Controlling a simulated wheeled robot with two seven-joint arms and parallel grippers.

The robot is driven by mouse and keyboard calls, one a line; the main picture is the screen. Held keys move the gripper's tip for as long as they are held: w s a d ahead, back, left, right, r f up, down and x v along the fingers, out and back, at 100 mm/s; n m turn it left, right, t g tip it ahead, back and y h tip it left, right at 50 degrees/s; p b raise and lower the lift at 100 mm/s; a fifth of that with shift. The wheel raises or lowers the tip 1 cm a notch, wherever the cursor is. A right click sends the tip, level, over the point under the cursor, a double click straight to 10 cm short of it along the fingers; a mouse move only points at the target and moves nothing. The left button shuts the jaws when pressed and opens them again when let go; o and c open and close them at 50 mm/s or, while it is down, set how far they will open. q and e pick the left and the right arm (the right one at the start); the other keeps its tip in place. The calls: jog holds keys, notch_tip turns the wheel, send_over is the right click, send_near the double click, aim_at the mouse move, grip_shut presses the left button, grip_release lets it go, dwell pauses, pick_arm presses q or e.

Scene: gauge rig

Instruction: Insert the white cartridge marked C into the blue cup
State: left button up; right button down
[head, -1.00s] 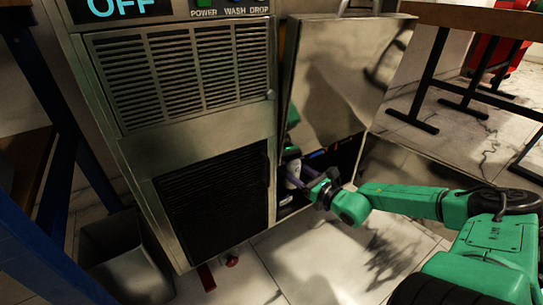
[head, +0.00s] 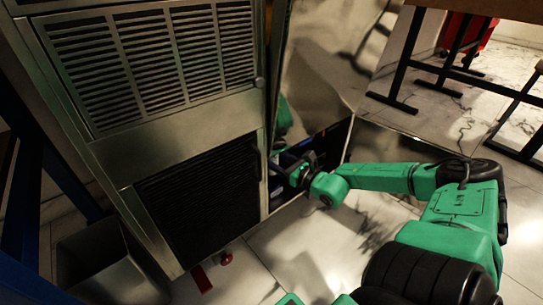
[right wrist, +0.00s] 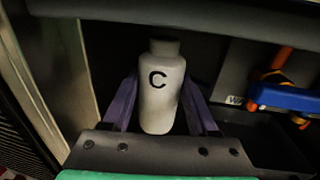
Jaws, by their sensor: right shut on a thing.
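The white cartridge marked C (right wrist: 160,88) stands upright between the purple fingers of my right gripper (right wrist: 158,95), which is shut on it. In the head view my right gripper (head: 282,168) reaches into the dark opening beside the metal machine. The cartridge cannot be made out there. A blue part with orange pieces (right wrist: 282,98) is right of the cartridge and apart from it in the right wrist view; I cannot tell whether it is the blue cup. My left gripper is not in view.
The metal machine (head: 195,150) borders the opening on the left. A grey bin (head: 105,265) stands at lower left.

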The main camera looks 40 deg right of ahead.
aim_at(272, 175)
notch_tip(272, 175, down, 4)
jog(key=b, duration=0.3)
jog(key=shift+f+b, duration=0.35)
jog(key=shift+b, duration=0.05)
dwell(0.6)
dwell(0.7)
jog(key=shift+f, duration=0.35)
jog(key=shift+f+b, duration=1.25)
jog(key=shift+b, duration=0.15)
jog(key=shift+f+b, duration=0.3)
